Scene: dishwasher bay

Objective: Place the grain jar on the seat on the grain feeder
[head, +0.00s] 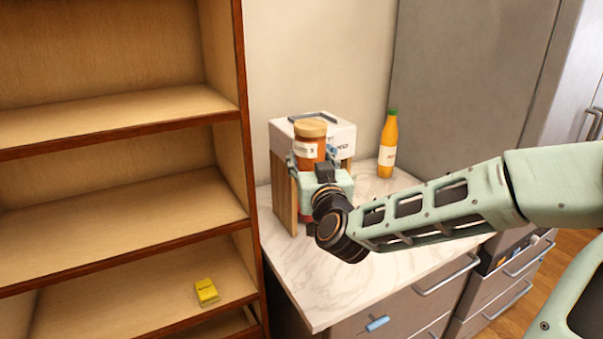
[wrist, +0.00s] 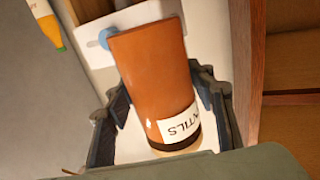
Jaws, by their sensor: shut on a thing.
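The grain jar (head: 307,148) is orange-brown with a wooden lid and a white label. My gripper (head: 311,166) is shut on its sides and holds it upright in front of the grain feeder. In the wrist view the jar (wrist: 150,75) sits between both fingers, its label partly reading "TILS". The grain feeder (head: 343,140) is a white box on wooden side panels, with a dark-edged seat (head: 318,116) on top. The jar and gripper hide much of its front. A blue knob (wrist: 105,38) shows on the feeder beside the jar in the wrist view.
An orange bottle with a green cap (head: 388,145) stands right of the feeder on the marble counter (head: 345,285). A wooden shelf unit (head: 120,120) is close on the left, with a yellow box (head: 206,291) on a lower shelf. The counter's front is clear.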

